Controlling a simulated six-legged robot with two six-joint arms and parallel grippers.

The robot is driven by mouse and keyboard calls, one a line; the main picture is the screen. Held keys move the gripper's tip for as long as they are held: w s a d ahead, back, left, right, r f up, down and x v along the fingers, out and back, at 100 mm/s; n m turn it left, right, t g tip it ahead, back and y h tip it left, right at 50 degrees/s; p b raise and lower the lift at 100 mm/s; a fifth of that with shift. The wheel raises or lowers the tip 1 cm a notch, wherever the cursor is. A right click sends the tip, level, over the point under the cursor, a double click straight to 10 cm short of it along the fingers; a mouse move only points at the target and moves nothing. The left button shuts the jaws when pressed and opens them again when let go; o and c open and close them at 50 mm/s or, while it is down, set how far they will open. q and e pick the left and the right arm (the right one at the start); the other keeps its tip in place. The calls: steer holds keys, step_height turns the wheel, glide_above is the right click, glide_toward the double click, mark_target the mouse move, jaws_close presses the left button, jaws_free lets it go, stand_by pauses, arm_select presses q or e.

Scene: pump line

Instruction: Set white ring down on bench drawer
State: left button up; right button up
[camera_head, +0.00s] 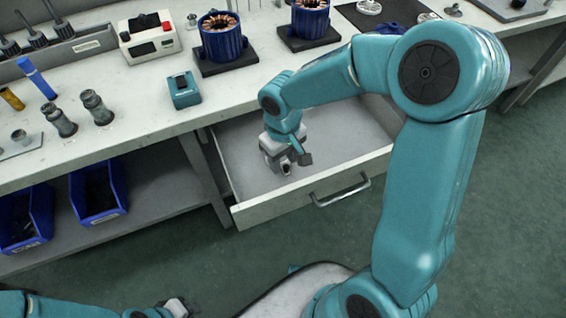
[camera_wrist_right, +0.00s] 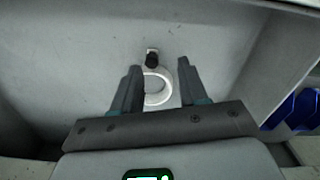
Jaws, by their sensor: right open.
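The bench drawer (camera_head: 235,160) is pulled open below the bench top. My right gripper (camera_head: 287,167) is inside or just over the drawer, pointing down. In the right wrist view its two dark fingers (camera_wrist_right: 156,82) stand apart, with a gap between them. The white ring (camera_wrist_right: 158,99) shows between and beyond the fingertips, against the grey drawer floor (camera_wrist_right: 90,50). I cannot tell whether a finger touches it. In the head view the ring is not clearly visible, hidden by the gripper. My left gripper (camera_head: 176,307) is at the bottom edge, away from the bench, its jaws unclear.
The drawer's front wall and handle (camera_head: 342,190) face the open floor. The bench top carries a teal block (camera_head: 184,90), a blue stator (camera_head: 222,38) and metal fittings (camera_head: 97,108). Blue bins (camera_head: 98,192) stand below.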

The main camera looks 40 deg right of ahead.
step_height(320, 180, up, 8)
steer(key=p, duration=0.1)
steer(key=shift+r, duration=0.25)
stand_by(0.4)
